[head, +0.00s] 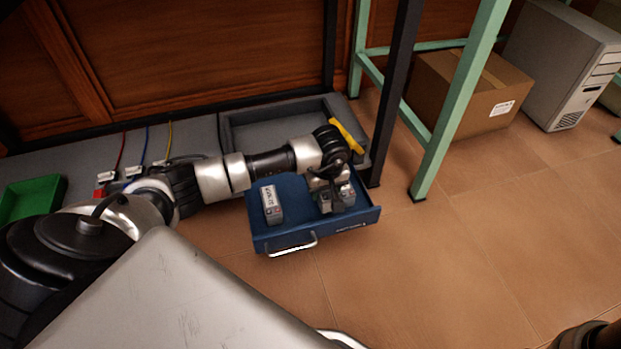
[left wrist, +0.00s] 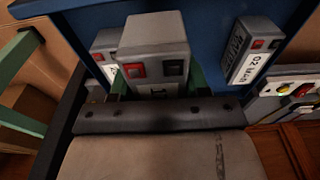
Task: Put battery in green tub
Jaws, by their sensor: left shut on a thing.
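The green tub (head: 28,200) is at the far left of the head view. The open blue drawer (head: 285,236) holds grey batteries. My left gripper (head: 328,190) reaches down over the right part of the drawer and is shut on a grey battery (head: 325,205). In the left wrist view, this held battery (left wrist: 155,47) shows a red and a black terminal between the fingers. Another battery (head: 271,205), with a white label, stands in the left part of the drawer. It also shows in the left wrist view (left wrist: 250,52). A further battery (left wrist: 104,45) is partly hidden behind the held one.
A grey tray (head: 235,133) and a yellow object (head: 346,136) lie behind the arm. Red, blue and yellow cables run to small connectors at left. Green frame legs (head: 445,130), a cardboard box (head: 460,95) and a computer case (head: 560,60) stand right. The front-right floor is clear.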

